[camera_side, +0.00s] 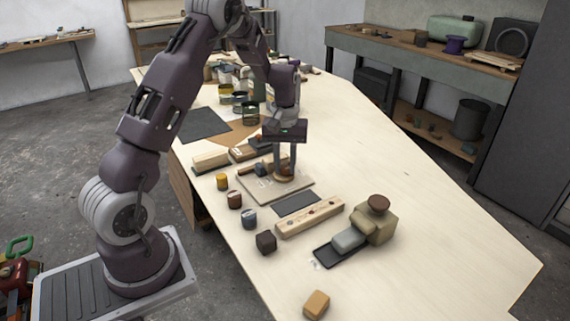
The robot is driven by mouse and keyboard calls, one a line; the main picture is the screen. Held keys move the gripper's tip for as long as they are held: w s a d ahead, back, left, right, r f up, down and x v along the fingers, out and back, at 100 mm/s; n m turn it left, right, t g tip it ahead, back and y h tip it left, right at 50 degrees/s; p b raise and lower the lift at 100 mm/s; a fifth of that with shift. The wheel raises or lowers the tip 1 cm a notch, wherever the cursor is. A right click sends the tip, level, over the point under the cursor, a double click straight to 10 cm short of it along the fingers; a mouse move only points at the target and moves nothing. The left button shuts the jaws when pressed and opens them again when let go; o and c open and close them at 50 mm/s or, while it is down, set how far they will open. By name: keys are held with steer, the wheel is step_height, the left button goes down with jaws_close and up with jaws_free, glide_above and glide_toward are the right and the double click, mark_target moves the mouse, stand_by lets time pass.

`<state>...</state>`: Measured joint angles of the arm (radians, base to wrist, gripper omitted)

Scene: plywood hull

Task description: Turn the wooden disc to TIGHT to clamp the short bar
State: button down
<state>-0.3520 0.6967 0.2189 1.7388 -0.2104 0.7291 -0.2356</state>
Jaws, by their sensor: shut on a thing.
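My gripper (285,172) points straight down over a flat light board (298,190) on the table. Its two fingers are shut on the small wooden disc (284,178), which sits on the board and is partly hidden by the fingers. A small dark piece with a brown part (260,169) lies on the board left of the fingers. It may be the short bar, but it is too small to tell. Any TIGHT mark and the turn of the disc cannot be read at this size.
Wooden blocks (211,160) and small jars (222,181) stand left of the board. The table's right side (440,220) is clear.

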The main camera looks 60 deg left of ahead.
mark_target(285, 169)
steer(key=c, duration=1.5)
jaws_free()
steer(key=shift+o, duration=0.2)
step_height(285, 169, up, 7)
steer(key=shift+r, duration=0.1)
steer(key=s+d+r+m+t, duration=0.3)
steer(key=s+d+r+m, duration=0.2)
steer(key=s+d+r, duration=0.7)
steer(key=s+d+m+t, duration=0.2)
steer(key=s+d+m, duration=0.3)
steer(key=s+d, duration=0.3)
steer(key=s, duration=0.4)
steer(key=shift+s+d+r+t, duration=0.3)
steer(key=shift+s+d, duration=0.1)
